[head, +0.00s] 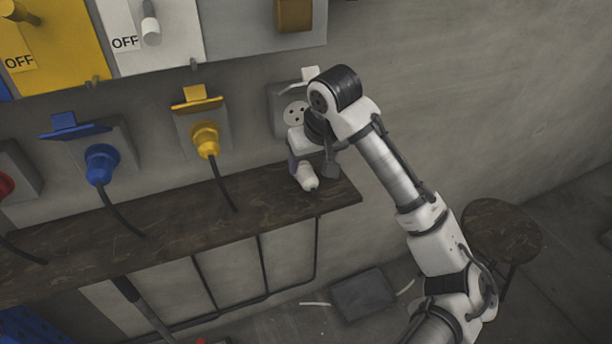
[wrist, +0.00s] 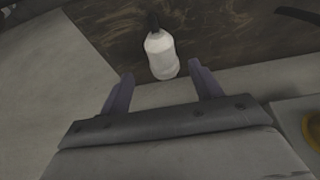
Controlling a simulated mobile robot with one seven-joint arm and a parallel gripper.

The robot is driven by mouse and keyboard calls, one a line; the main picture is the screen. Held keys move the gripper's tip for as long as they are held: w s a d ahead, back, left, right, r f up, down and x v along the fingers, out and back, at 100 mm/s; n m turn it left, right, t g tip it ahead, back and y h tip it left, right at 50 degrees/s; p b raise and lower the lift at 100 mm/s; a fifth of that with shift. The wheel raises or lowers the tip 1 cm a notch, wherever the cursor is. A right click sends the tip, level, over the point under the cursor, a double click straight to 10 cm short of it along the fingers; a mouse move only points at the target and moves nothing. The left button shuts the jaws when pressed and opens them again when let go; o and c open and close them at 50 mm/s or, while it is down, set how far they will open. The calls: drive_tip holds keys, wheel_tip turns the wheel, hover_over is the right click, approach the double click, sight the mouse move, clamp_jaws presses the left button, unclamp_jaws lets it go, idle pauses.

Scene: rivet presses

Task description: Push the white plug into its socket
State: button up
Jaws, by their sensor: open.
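The white plug (head: 308,180) is at the right end of the brown shelf, just below my gripper in the head view. In the wrist view the white plug (wrist: 161,56) has a dark cable end pointing away from me. My gripper (head: 312,166) is open. In the wrist view my gripper (wrist: 162,72) has its two fingers spread, with the near end of the plug between or just beyond the fingertips; I cannot tell which. The grey socket (head: 293,113) with dark holes is on the wall above, its white lid raised, partly hidden by my wrist.
A yellow plug (head: 205,140) and a blue plug (head: 101,163) sit in sockets to the left, cables hanging over the shelf (head: 262,203). A red plug (head: 5,185) is at the left edge. Switch boxes hang above. A round stool (head: 502,230) stands at right.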

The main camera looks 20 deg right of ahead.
sight(306, 170)
drive_tip(key=x, duration=0.5)
drive_tip(key=shift+w+a, duration=0.15)
drive_tip(key=shift+a, duration=0.05)
drive_tip(key=shift+c, duration=0.2)
drive_tip(key=shift+r, duration=0.1)
drive_tip(key=c, duration=1)
